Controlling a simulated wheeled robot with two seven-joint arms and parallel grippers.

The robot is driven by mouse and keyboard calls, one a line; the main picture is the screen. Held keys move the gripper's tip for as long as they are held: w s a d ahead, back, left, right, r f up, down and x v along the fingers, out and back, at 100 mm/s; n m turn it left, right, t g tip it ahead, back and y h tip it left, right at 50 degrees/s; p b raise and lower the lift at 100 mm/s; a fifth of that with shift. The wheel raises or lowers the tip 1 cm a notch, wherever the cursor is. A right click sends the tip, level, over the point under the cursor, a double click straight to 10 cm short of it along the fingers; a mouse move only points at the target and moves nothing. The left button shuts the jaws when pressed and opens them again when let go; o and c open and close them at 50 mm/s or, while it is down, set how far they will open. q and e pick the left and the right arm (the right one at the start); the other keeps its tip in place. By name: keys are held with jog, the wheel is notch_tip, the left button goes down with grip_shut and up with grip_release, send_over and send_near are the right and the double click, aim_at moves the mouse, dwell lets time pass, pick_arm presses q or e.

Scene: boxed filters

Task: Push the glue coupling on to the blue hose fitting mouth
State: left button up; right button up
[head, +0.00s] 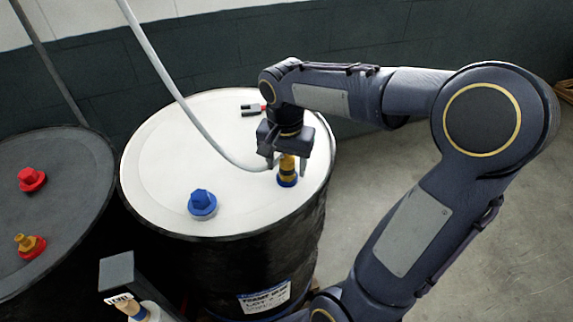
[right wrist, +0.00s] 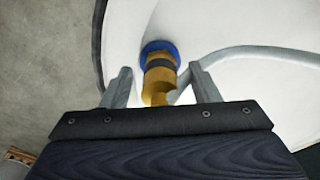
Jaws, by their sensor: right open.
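The glue coupling (head: 288,167), brass-yellow with a dark band, stands upright on the blue hose fitting (head: 287,181) at the right of the white drum lid. In the right wrist view the coupling (right wrist: 160,78) meets the blue ring of the fitting (right wrist: 158,46); how deeply it is seated cannot be told. A grey hose (head: 220,150) runs down to the coupling. My right gripper (head: 287,162) is open, its fingers on either side of the coupling; in the right wrist view the fingertips (right wrist: 160,80) show gaps to it. My left gripper is not in view.
The white-topped drum (head: 165,150) also carries a blue cap (head: 202,204) and a small black-and-red item (head: 254,110). A dark drum (head: 75,165) at left has a red cap (head: 31,179) and a red fitting with a brass coupling (head: 28,245). Floor at right is clear.

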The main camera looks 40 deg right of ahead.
aim_at(286, 161)
notch_tip(286, 161, up, 7)
jog(key=shift+s+a+f, duration=0.1)
jog(key=shift+s+a, duration=0.05)
jog(key=shift+s, duration=0.1)
dwell(0.5)
